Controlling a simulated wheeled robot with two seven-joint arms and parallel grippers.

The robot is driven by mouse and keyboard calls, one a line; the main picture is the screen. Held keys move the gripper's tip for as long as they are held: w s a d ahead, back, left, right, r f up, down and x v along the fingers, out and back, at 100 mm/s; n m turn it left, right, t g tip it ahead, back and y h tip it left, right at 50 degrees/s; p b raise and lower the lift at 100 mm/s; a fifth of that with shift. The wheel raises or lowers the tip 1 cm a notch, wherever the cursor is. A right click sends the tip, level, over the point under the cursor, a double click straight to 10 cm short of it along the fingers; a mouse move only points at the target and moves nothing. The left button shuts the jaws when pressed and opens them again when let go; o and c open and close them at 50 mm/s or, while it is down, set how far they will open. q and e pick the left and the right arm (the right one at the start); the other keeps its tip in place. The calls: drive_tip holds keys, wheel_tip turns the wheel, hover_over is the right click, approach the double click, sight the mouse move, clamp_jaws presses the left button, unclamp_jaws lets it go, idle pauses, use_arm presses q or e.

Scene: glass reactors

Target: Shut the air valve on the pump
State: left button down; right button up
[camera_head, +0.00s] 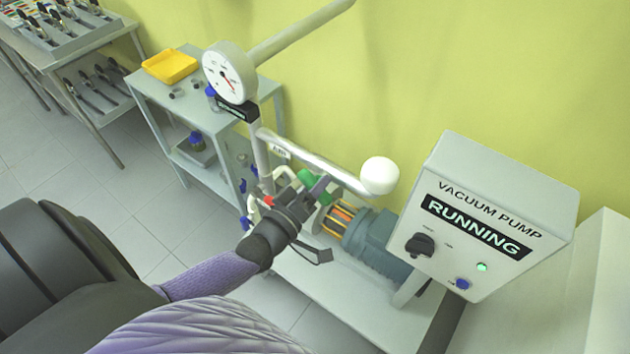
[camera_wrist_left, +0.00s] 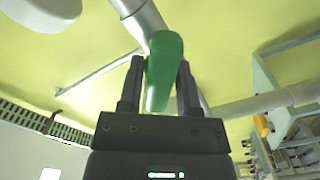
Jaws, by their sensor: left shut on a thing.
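The pump's air valve has a green handle (camera_head: 306,180) on the pipework below the pressure gauge. My left gripper (camera_head: 316,190) is shut on the green handle. In the left wrist view the green handle (camera_wrist_left: 164,72) stands between the two fingers (camera_wrist_left: 160,88), with a grey metal pipe behind it. The vacuum pump's control box (camera_head: 495,215) reads "RUNNING" and has a green light lit. The pump motor (camera_head: 375,240) sits below and left of the box. Part of the valve is hidden behind my gripper. My right gripper is not in view.
A round gauge (camera_head: 229,73) stands on the pipe at upper left. A white ball-shaped part (camera_head: 380,176) is at the pipe's end, close to my gripper. A grey side table (camera_head: 150,92) holds a yellow tray (camera_head: 170,66). A tool bench is at the far left.

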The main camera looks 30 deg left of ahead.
use_arm(q)
drive_tip(key=m+p, duration=0.1)
drive_tip(key=m, duration=0.4)
drive_tip(key=shift+m+p, duration=0.3)
drive_tip(key=shift+p, duration=0.05)
drive_tip(key=m, duration=0.3)
drive_tip(key=shift+p, duration=0.35)
drive_tip(key=shift+m, duration=0.8)
drive_tip(key=shift+c, duration=2.2)
unclamp_jaws()
drive_tip(key=s, duration=1)
drive_tip(key=shift+a+p, duration=0.4)
drive_tip(key=shift+p, duration=0.05)
